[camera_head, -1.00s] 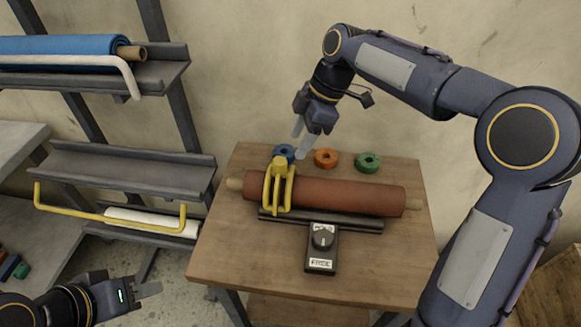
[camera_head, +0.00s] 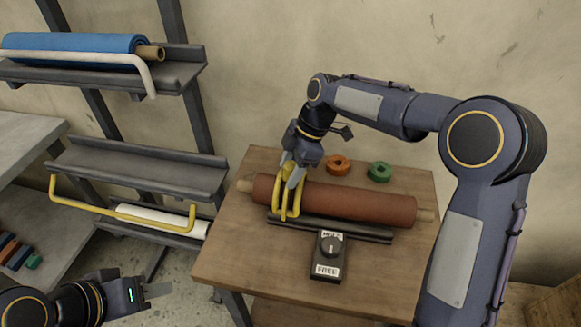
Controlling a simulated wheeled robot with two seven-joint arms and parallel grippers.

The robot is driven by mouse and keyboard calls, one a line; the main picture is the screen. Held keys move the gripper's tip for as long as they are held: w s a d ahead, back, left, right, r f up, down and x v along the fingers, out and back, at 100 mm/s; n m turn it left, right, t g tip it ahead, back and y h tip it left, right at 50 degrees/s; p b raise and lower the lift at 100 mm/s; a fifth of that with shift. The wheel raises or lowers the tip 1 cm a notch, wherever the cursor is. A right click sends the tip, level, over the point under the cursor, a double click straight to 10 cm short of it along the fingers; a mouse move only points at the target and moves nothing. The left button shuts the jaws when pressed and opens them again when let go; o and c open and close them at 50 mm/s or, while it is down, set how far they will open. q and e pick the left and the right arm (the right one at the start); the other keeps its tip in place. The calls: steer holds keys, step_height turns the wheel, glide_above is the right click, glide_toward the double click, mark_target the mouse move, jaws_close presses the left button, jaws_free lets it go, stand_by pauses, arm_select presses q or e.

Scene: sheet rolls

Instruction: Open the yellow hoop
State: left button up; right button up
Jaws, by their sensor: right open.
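A yellow hoop (camera_head: 282,203) with two curved bars stands around the left part of a red-brown roll (camera_head: 350,203) on the wooden table. My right gripper (camera_head: 290,174) is open, pointing down at the top of the hoop, with its fingers beside the hoop's upper part. I cannot tell whether they touch it. A second yellow bar (camera_head: 120,215) spans the lower shelf in front of a white roll (camera_head: 165,220). My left gripper (camera_head: 158,290) is low at the left, away from the table; its finger opening is unclear.
The roll lies above a dark rail (camera_head: 370,233) with a dial box (camera_head: 328,262) marked HOLD and FREE in front. An orange ring (camera_head: 338,165) and a green ring (camera_head: 379,172) lie behind the roll. A blue roll (camera_head: 75,44) sits on the upper shelf.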

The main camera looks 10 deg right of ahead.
jaws_close()
steer(key=shift+w+r+p, duration=0.1)
steer(key=shift+r+p, duration=0.1)
steer(key=shift+p, duration=0.3)
steer(key=w+g+p, duration=0.1)
steer(key=p, duration=0.2)
steer(key=w+r+g+y+p, duration=0.1)
steer(key=p, duration=0.1)
steer(key=w+d+g+p, duration=0.1)
steer(key=p, duration=0.2)
steer(key=shift+w+d+r+m+g+p, duration=0.1)
steer(key=shift+w+r+m+g+p, duration=0.2)
steer(key=shift+r+m, duration=0.1)
steer(key=shift+w+d+f+g+y+p, duration=0.1)
steer(key=shift+w+d+g+y+p, duration=0.15)
steer(key=shift+w+g+y+p, duration=0.4)
steer(key=shift+w+d+f+m+g+p, duration=0.1)
steer(key=shift+w+d+m+g+p, duration=0.05)
steer(key=shift+w+g, duration=0.25)
steer(key=shift+w+d+m+g+p, duration=0.15)
steer(key=shift+w+g, duration=0.1)
steer(key=shift+w, duration=0.15)
